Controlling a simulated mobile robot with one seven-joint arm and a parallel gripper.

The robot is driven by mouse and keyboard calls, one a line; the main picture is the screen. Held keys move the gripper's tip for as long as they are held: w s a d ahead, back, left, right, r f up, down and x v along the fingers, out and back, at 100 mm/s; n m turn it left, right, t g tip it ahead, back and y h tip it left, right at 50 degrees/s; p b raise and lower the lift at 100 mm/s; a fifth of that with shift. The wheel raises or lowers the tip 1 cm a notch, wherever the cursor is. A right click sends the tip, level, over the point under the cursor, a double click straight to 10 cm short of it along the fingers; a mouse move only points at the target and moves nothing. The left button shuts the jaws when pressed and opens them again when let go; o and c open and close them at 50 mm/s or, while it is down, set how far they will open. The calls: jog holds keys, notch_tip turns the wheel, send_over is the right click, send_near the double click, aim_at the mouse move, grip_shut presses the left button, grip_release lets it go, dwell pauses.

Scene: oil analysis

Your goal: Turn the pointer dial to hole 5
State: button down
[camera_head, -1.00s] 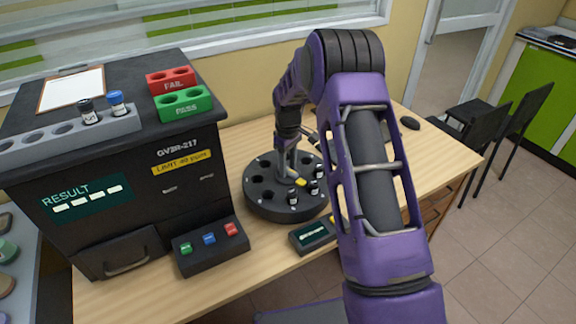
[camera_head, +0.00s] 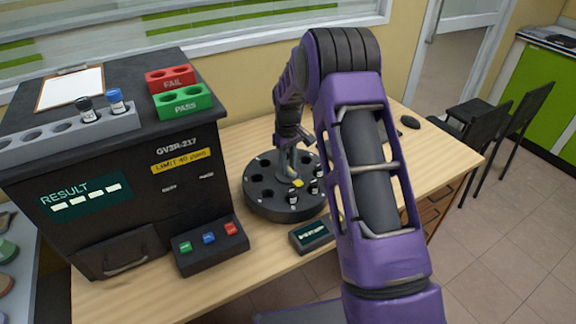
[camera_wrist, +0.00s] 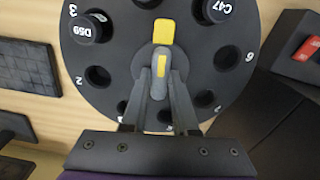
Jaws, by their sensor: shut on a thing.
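The black round dial (camera_head: 262,207) stands on the table, with holes around its rim; it also fills the wrist view (camera_wrist: 120,65). Its grey pointer has a yellow tip (camera_wrist: 163,33), which points up in the wrist view, toward the gap between the top vial (camera_wrist: 147,2) and vial C47 (camera_wrist: 215,10). Vial D59 (camera_wrist: 88,28) sits beside the number 3. An empty hole (camera_wrist: 228,57) lies beside the number 6. My gripper (camera_wrist: 160,85) is shut on the pointer's grey handle at the dial's middle. In the head view, my gripper (camera_head: 287,168) partly hides the dial.
A black analyser (camera_head: 120,170) stands at the left, with a vial rack (camera_head: 40,140) and red (camera_head: 170,75) and green (camera_head: 182,107) holders on top. A button box (camera_head: 210,255) and a small display (camera_head: 311,234) stand before the dial. A mouse (camera_head: 410,122) lies at the right.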

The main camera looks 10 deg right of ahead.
aim_at(288, 168)
jog(key=m, duration=0.5)
jog(key=shift+m+b, duration=0.3)
jog(key=shift+m, duration=0.3)
jog(key=c, duration=0.7)
grip_release()
jog(key=shift+r, duration=0.1)
notch_tip(288, 168, up, 17)
jog(key=shift+r+p, duration=0.15)
jog(key=shift+p, duration=0.4)
